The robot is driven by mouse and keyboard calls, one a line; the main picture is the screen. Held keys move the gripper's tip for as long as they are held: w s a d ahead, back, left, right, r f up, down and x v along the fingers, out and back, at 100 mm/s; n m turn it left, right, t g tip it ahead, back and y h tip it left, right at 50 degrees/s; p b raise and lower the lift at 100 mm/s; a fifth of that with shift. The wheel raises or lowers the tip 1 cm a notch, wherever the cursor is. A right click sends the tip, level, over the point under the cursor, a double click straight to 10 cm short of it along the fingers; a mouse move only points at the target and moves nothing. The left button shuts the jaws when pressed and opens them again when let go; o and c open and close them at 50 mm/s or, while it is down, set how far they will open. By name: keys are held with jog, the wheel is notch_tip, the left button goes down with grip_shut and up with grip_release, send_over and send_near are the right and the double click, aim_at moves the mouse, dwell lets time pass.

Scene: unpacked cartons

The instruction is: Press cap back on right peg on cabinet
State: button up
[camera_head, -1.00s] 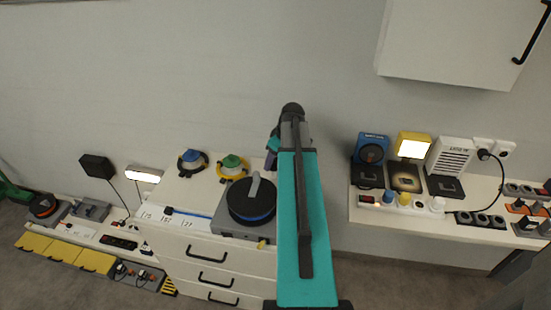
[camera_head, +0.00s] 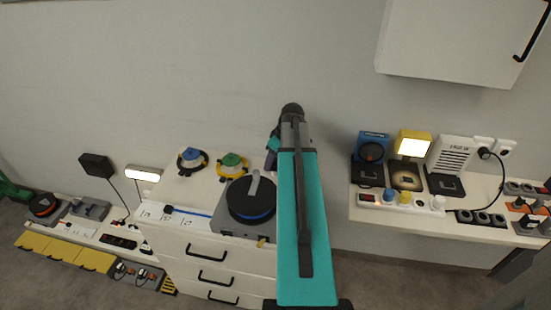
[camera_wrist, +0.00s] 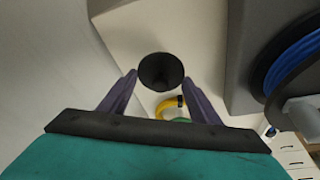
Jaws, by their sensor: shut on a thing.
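My gripper (camera_wrist: 161,78) has its two purple fingers closed on a dark round cap (camera_wrist: 161,70) in the wrist view. In the head view my gripper (camera_head: 273,150) is mostly hidden behind my teal arm, over the right back of the white drawer cabinet (camera_head: 200,250). I cannot make out the right peg. It may be hidden by the cap or the arm.
On the cabinet stand a blue-topped reel (camera_head: 192,158), a green-topped reel (camera_head: 232,162) and a grey box with a large black reel (camera_head: 250,200). A wall shelf (camera_head: 400,220) with lamps and sockets is at right. A wall cupboard (camera_head: 455,45) hangs above it.

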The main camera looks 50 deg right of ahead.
jog(key=shift+f, duration=0.45)
dwell(0.4)
jog(key=o, duration=1.7)
jog(key=shift+o, duration=0.2)
jog(key=shift+s, duration=0.1)
jog(key=shift+r, duration=0.2)
jog(key=shift+r+p, duration=1.8)
jog(key=shift+r, duration=1.55)
grip_shut()
